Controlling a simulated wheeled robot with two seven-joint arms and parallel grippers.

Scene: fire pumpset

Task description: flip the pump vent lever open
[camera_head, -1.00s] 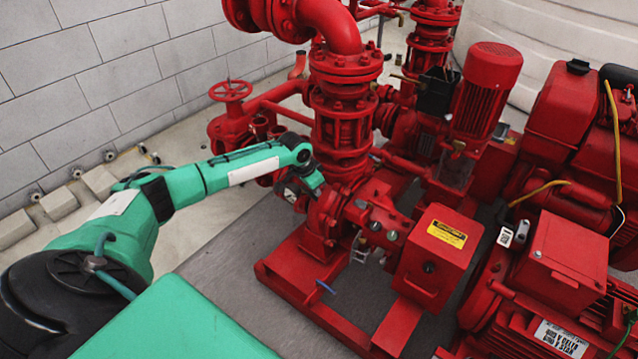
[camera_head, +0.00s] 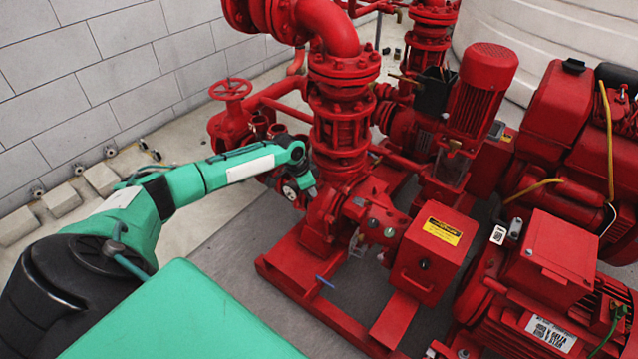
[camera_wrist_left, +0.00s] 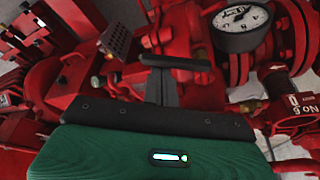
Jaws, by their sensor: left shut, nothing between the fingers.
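The red pump (camera_head: 322,212) stands in the middle of the head view under a tall flanged pipe. My left gripper (camera_head: 311,190) is at the left side of its casing. In the left wrist view the same gripper (camera_wrist_left: 162,88) is shut and empty, pointing at red pump parts. I cannot single out the vent lever for certain. A small blue handle (camera_head: 325,282) sits low by the pump's base frame, apart from the gripper. My right gripper is not in view.
A white dial gauge (camera_wrist_left: 240,22) is close on the right in the left wrist view. A red box with a yellow label (camera_head: 434,254) stands right of the pump. A red handwheel (camera_head: 230,89) is behind my left arm. Grey floor (camera_head: 235,245) is clear in front.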

